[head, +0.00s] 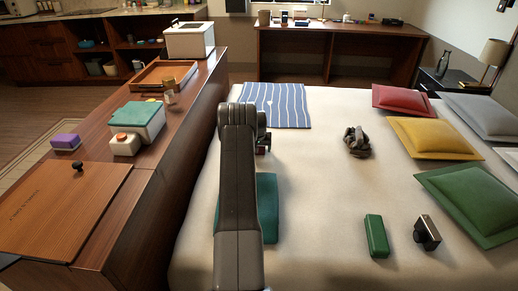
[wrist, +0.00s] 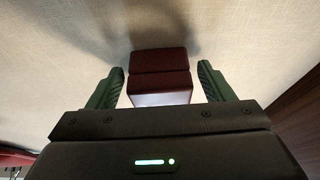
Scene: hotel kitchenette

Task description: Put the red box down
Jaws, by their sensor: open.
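The dark red box (wrist: 161,62) shows in the wrist view on the pale bed cover, between the two green fingers of my gripper (wrist: 161,72). The fingers stand apart, with a gap on each side of the box, so my gripper is open around it and not clamped. In the head view my arm hides the box almost wholly; the gripper end (head: 263,143) is low over the left part of the bed.

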